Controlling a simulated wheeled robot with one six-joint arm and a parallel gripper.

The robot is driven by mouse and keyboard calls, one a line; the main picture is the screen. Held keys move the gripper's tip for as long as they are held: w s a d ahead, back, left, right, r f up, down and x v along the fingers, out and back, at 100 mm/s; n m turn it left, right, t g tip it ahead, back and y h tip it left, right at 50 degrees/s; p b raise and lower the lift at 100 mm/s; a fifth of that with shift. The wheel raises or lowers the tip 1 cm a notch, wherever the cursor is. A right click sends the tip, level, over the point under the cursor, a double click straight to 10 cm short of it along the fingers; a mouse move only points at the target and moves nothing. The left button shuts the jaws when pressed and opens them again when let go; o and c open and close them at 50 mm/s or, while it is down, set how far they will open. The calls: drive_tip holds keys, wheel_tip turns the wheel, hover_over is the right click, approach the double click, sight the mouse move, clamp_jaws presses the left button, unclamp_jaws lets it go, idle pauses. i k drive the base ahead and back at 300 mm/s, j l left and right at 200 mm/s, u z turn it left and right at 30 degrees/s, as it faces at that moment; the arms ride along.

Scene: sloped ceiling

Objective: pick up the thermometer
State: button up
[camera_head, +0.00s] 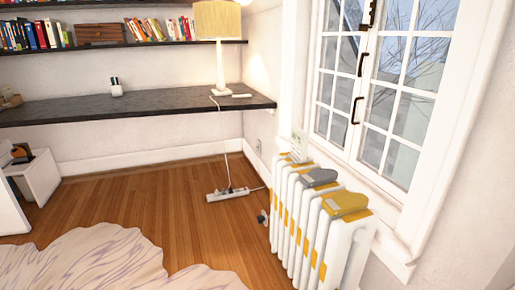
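I cannot tell for sure which object is the thermometer. A small upright white device with a dark top (116,87) stands on the black desk shelf (60,110) along the back wall. A small flat white item (241,95) lies on the same shelf, just right of the lamp foot. A thin pale upright card or panel with faint green marks (299,147) stands at the far end of the white radiator, below the window. All are too small to make out in detail. My gripper is not in view.
The radiator (305,222) at right carries a grey and a yellow folded item (345,202). A lamp (219,40) stands on the shelf; its cord runs to a power strip (232,193) on the floor. A pale rug (95,265) lies at lower left.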

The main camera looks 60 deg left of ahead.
sight(299, 137)
drive_tip(key=u, duration=1.75)
drive_tip(key=i+j+z, duration=0.1)
drive_tip(key=i+j, duration=0.15)
drive_tip(key=i+j+z, duration=0.1)
drive_tip(key=i+j, duration=0.15)
drive_tip(key=j, duration=0.15)
drive_tip(key=i+j+z, duration=0.25)
drive_tip(key=i+j, duration=0.2)
drive_tip(key=j, duration=0.3)
drive_tip(key=i+j+z, duration=0.1)
drive_tip(key=j, duration=0.3)
drive_tip(key=i+j+z, duration=0.1)
drive_tip(key=i+j, duration=0.2)
drive_tip(key=j, duration=0.15)
